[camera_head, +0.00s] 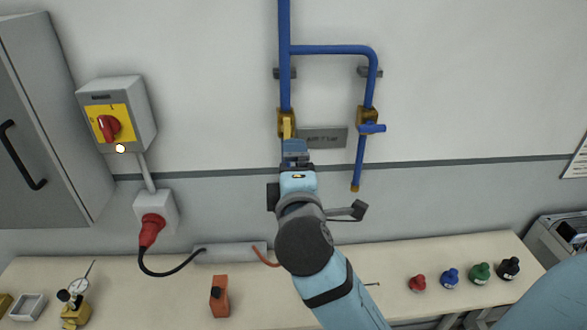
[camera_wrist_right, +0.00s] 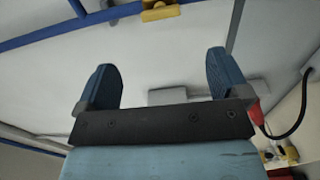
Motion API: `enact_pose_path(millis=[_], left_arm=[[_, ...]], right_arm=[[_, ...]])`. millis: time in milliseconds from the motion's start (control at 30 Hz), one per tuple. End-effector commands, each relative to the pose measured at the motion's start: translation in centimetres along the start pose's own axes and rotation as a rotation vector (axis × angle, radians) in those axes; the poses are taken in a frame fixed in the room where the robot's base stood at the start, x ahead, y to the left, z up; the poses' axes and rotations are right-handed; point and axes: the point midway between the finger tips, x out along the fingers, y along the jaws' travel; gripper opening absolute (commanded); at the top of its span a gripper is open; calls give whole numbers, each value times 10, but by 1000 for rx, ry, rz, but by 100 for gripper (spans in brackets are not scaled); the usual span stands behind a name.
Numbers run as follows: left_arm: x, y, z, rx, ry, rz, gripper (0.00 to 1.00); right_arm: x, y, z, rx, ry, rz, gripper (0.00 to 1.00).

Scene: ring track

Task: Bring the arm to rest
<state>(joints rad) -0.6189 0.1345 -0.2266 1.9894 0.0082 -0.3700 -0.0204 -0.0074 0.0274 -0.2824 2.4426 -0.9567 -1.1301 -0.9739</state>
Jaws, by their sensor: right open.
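My right gripper (camera_head: 295,146) is raised in front of the wall, just below a brass valve with a yellow lever (camera_head: 287,127) on the blue pipe. In the wrist view my right gripper (camera_wrist_right: 162,62) is open, with its two blue fingers wide apart and nothing between them. The yellow lever (camera_wrist_right: 160,11) shows at the top of that view, beyond the fingertips and apart from them. The head view does not clearly show the gap between gripper and valve. My left gripper is not in view.
Blue pipes (camera_head: 284,50) run on the wall, with a second valve (camera_head: 368,118) to the right. A switch box (camera_head: 140,105) and red plug (camera_head: 152,228) are left.

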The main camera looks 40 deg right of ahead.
Motion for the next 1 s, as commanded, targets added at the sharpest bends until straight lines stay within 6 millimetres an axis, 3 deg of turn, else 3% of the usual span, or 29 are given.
enact_pose_path(millis=[300,367,433,567,667,800,900,1000], left_arm=[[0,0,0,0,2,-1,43],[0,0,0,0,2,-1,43],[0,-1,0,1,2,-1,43],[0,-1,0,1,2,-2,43],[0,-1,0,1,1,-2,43],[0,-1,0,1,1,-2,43],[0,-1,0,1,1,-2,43],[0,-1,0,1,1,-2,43]], right_arm=[[0,-1,-1,1,3,-1,94],[1,-8,-3,7,17,-11,94],[2,-27,-11,31,59,-43,94],[-3,-98,-33,150,197,-178,94],[-20,-173,-46,313,300,-342,94],[-63,-272,-46,591,357,-601,94],[-100,-331,-36,798,335,-771,94],[-132,-372,-21,978,279,-897,94]])
